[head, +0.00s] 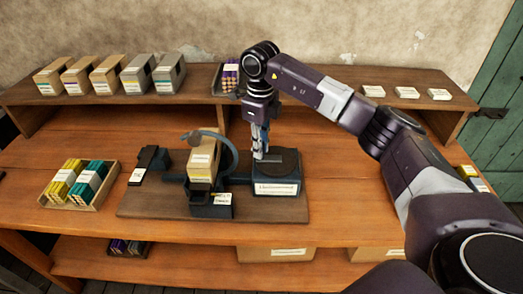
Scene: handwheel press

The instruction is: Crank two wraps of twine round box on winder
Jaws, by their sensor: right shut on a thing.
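The winder stands on a dark wooden board (145,205) on the workbench. A tan box (203,160) with a pale label sits upright on the winder, inside a dark curved arm (234,158). To its right is a dark round crank disc (282,168) on a labelled housing (276,188). My right gripper (260,153) points down over the disc's left side and is shut on what looks like the crank handle; its fingers mostly hide the handle. Twine cannot be made out at this size. My left gripper is not in view.
A tray (98,204) of yellow and teal bundles stands left of the board. Several boxes (109,74) line the back shelf, with a tray of purple rolls (228,78) and white labelled blocks (407,92). The bench front is clear.

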